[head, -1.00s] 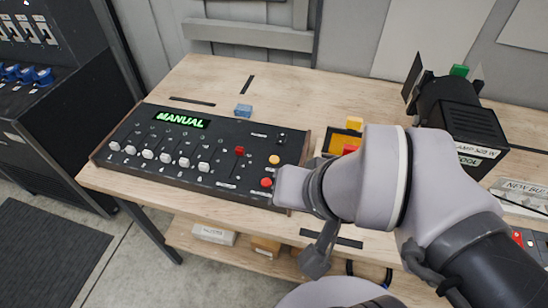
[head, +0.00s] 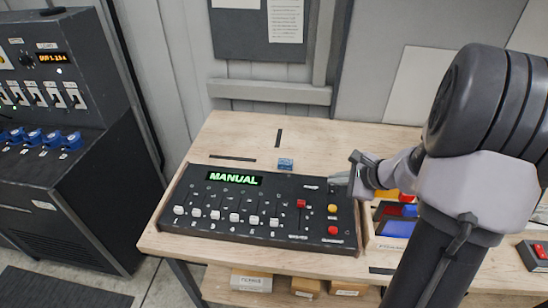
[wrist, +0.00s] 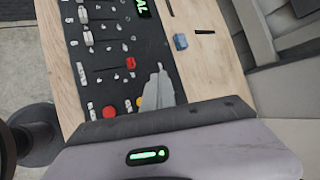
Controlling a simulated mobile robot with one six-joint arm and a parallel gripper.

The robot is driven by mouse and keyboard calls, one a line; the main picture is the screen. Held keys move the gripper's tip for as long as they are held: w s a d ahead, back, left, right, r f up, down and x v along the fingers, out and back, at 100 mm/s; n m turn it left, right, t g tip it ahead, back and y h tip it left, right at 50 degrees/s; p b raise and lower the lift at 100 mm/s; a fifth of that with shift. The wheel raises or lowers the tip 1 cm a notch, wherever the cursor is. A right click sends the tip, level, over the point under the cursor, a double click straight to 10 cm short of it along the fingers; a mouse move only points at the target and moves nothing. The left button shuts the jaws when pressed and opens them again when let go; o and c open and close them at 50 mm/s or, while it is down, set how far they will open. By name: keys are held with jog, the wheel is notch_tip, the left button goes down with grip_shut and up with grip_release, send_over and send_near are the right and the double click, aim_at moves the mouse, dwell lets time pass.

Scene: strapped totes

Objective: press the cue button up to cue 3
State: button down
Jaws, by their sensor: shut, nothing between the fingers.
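The black control console (head: 281,220) lies on the wooden table, and its green display (head: 234,178) reads MANUAL. At its right end are a yellow button (head: 332,208), a red button (head: 333,230) and a red slider cap (head: 301,203). The labels are too small to read, so I cannot tell which is the cue button. In the wrist view the yellow button (wrist: 140,101) and red button (wrist: 109,112) also show. My gripper (head: 338,181) is shut and empty at the console's rear right corner, beyond the yellow button. In the wrist view its fingertips (wrist: 160,70) appear over the console; contact is unclear.
A small blue block (head: 286,164) sits behind the console. An open box (head: 385,243) with coloured pieces stands to the right, partly behind my arm. A black rack with blue-handled parts (head: 60,190) stands at the left. The table behind the console is mostly clear.

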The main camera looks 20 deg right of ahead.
aim_at(335, 210)
jog(key=shift+s+d+f+m, duration=0.15)
jog(key=shift+d+f+m, duration=0.2)
jog(key=shift+d, duration=0.2)
jog(key=shift+s+d+f+m, duration=0.1)
jog(key=shift+d+f+m, duration=0.2)
jog(key=shift+d, duration=0.25)
jog(key=shift+f, duration=0.1)
notch_tip(335, 210, down, 8)
jog(key=b, duration=0.6)
jog(key=shift+f, duration=0.1)
jog(key=shift+f+b, duration=0.3)
jog(key=shift+b, duration=0.2)
dwell(0.6)
jog(key=shift+f+b, duration=0.4)
jog(key=shift+b, duration=0.2)
